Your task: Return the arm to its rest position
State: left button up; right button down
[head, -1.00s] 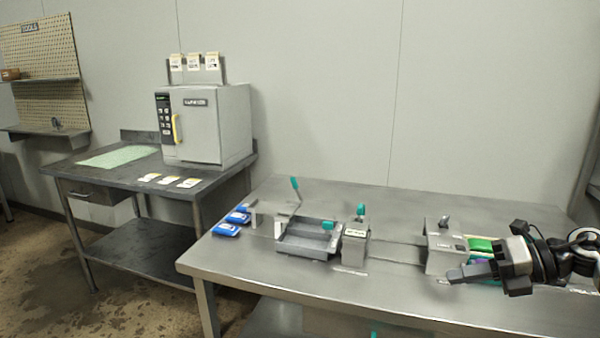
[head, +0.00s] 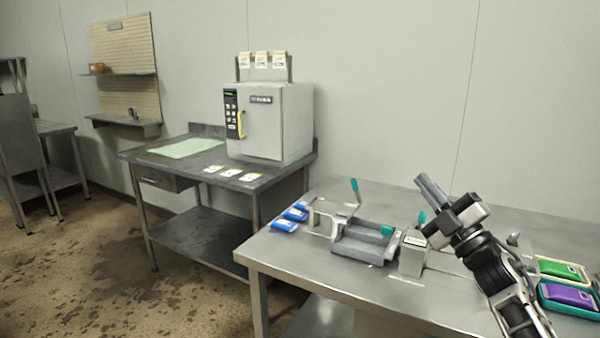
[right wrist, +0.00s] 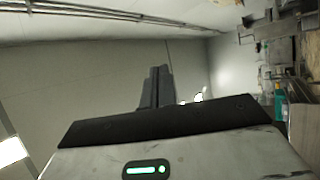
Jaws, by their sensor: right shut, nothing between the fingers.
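My right gripper (head: 432,189) is raised above the steel table (head: 310,268), with its arm coming in from the lower right. Its two fingers lie together, pointing up and to the left, and nothing is between them. In the right wrist view the shut fingers (right wrist: 157,88) stand against the wall and ceiling. The gripper hides part of the table's right side. My left gripper is not in view.
A grey tray fixture (head: 362,246) and a small grey box (head: 414,251) stand left of my arm. A green pouch (head: 558,268) and a purple pouch (head: 570,295) lie in trays at right. Blue pouches (head: 285,225) lie at left. An autoclave (head: 272,122) stands on the back table.

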jog(key=w+d+f+m+g+h, duration=0.2)
jog(key=d+f+m+h, duration=0.4)
jog(key=m, duration=0.3)
jog(key=w+d+f+m+g+h, duration=0.3)
jog(key=d+f+m+h, duration=0.2)
jog(key=f+m+h, duration=0.3)
jog(key=s+a+f+g+y, duration=0.1)
jog(key=s+a+f, duration=0.5)
jog(key=s+f, duration=0.25)
jog(key=s+a+f+g+y, duration=0.1)
jog(key=s+a+f+g, duration=0.1)
jog(key=s+a+f, duration=0.55)
jog(key=s+a+f+g, duration=0.1)
jog(key=s+a+f, duration=0.1)
jog(key=s, duration=0.5)
jog(key=s+a+f+y, duration=0.1)
jog(key=s+a+f, duration=0.1)
jog(key=s, duration=0.6)
jog(key=s+a+f+g+y, duration=0.1)
jog(key=s+a+f, duration=0.2)
jog(key=s, duration=0.4)
jog(key=shift+s+f+m+g, duration=0.2)
jog(key=shift+m+g, duration=0.1)
jog(key=shift+m, duration=0.1)
jog(key=shift+w+a+y, duration=0.1)
jog(key=shift+a+y, duration=0.1)
jog(key=shift+y, duration=0.1)
